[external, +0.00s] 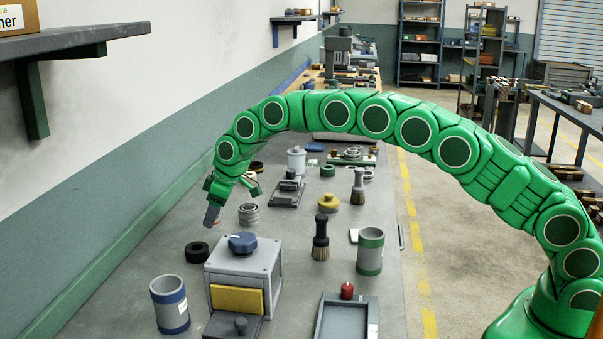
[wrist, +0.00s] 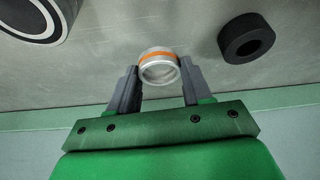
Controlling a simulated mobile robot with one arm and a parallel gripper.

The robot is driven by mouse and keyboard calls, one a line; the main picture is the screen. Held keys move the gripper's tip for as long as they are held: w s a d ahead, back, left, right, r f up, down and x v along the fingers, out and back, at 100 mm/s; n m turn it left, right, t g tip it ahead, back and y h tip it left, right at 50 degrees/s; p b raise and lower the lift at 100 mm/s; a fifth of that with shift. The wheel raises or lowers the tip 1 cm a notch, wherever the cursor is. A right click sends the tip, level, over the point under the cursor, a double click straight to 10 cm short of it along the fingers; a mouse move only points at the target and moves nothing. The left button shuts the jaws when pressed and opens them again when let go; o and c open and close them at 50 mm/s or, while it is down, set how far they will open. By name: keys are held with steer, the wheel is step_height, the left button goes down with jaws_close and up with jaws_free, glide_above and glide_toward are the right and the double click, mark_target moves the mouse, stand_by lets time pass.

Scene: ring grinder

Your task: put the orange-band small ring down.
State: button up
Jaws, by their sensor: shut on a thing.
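The orange-band small ring (wrist: 158,67) is a silver ring with an orange stripe round it. In the wrist view it sits between the fingertips of my gripper (wrist: 159,78), which is shut on it. In the external view my gripper (external: 213,212) points down over the left side of the bench, near the wall. The ring cannot be made out clearly there. Whether the ring touches the bench top is hard to tell.
A black ring (external: 197,252) lies on the bench near my gripper and shows in the wrist view (wrist: 246,38). A stack of metal rings (external: 249,214), a grey box with a blue knob (external: 242,243) and a blue-banded cup (external: 170,304) stand nearby.

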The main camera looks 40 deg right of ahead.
mark_target(210, 235)
steer(key=shift+f, duration=1.7)
steer(key=shift+f, duration=0.1)
steer(key=o, duration=1.2)
steer(key=v, duration=1.2)
steer(key=shift+a, duration=0.1)
steer(key=shift+r, duration=0.2)
